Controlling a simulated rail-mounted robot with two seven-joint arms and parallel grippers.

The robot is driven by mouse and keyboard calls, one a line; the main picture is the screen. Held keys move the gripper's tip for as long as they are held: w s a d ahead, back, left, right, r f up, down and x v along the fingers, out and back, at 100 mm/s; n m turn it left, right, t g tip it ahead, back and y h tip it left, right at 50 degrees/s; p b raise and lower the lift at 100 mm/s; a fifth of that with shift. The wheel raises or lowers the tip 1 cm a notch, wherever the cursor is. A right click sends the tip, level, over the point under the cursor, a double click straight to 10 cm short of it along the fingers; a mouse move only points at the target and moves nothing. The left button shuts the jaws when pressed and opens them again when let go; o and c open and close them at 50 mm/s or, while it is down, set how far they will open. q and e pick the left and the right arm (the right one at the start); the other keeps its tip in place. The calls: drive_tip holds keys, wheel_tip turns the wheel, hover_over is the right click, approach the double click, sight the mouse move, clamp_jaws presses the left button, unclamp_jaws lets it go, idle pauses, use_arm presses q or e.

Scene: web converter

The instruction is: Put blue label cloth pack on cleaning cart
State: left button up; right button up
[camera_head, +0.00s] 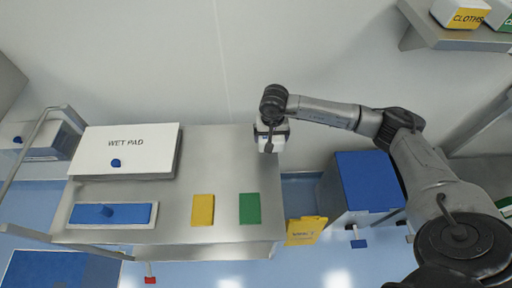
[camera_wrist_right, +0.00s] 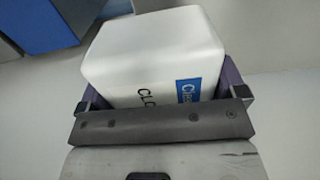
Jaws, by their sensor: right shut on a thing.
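The cloth pack with a blue label (camera_wrist_right: 155,55) is white and box-shaped, and fills the middle of the right wrist view. My right gripper (camera_wrist_right: 165,105) is shut on it, one finger on each side. In the head view, the right gripper (camera_head: 270,132) holds the white pack (camera_head: 277,138) at the right end of the cleaning cart (camera_head: 225,160), a steel cart. The gripper hides much of the pack there. I cannot tell whether the pack touches the cart top. My left gripper is not in view.
On the cart are a white WET PAD box (camera_head: 128,150), a blue pad in a tray (camera_head: 107,214), a yellow cloth (camera_head: 203,210) and a green cloth (camera_head: 250,208). The cart's upper right part is bare. A yellow sign (camera_head: 304,231) and a blue-lidded bin (camera_head: 368,182) stand right.

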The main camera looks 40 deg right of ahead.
drive_tip(key=w+a+f, duration=0.2)
drive_tip(key=a, duration=0.1)
drive_tip(key=shift+w+a+f, duration=0.25)
drive_tip(key=shift+w+f, duration=0.05)
drive_tip(key=shift+f, duration=0.4)
wheel_tip(320, 180, down, 3)
drive_tip(key=shift+f+b, duration=0.2)
drive_tip(key=shift+b, duration=0.15)
drive_tip(key=shift+r, duration=0.1)
drive_tip(key=shift+d, duration=0.1)
drive_tip(key=shift+f, duration=0.25)
drive_tip(key=o, duration=0.8)
drive_tip(key=shift+r, duration=0.1)
